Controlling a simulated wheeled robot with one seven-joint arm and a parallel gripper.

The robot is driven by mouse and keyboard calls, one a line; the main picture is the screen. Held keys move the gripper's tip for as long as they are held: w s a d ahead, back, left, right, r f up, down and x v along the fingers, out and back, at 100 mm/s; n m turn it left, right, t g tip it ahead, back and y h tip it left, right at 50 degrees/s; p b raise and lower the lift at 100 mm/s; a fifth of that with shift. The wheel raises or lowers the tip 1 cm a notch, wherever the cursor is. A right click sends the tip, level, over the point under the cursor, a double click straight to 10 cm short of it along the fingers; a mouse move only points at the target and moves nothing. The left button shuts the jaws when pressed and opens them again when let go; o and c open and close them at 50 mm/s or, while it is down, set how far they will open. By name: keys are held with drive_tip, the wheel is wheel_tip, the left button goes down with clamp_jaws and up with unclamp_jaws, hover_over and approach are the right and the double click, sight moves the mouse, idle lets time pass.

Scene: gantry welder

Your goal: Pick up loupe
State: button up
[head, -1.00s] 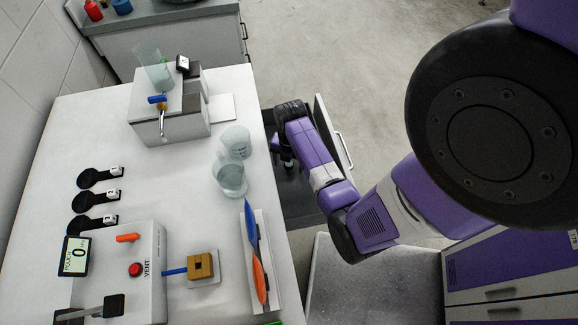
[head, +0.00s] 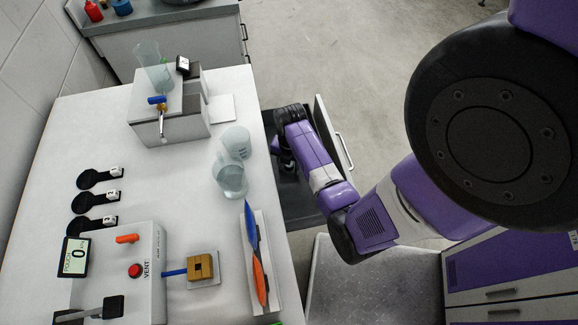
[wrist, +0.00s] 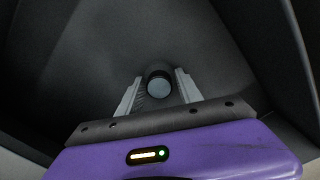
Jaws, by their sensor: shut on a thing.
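The loupe (wrist: 159,86) is a small dark cylinder with a pale round lens face, seen in the wrist view. It sits between the two light grey fingers of my gripper (wrist: 159,92), which is shut on it. Around it are the dark floor and walls of an open drawer (wrist: 75,50). In the head view my gripper (head: 284,160) reaches down into this drawer (head: 308,205), and the loupe is hidden there by my arm. I cannot tell whether the loupe touches the drawer floor.
The drawer front with its handle (head: 344,151) stands right of my arm. The white worktop (head: 190,215) left of the drawer carries glass beakers (head: 231,180), a stand with a tap (head: 170,125), a vent box (head: 145,285) and a rack with blue and orange tools (head: 262,290).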

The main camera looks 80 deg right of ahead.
wheel_tip(320, 180, up, 20)
drive_tip(key=p, duration=0.3)
drive_tip(key=shift+p, duration=0.4)
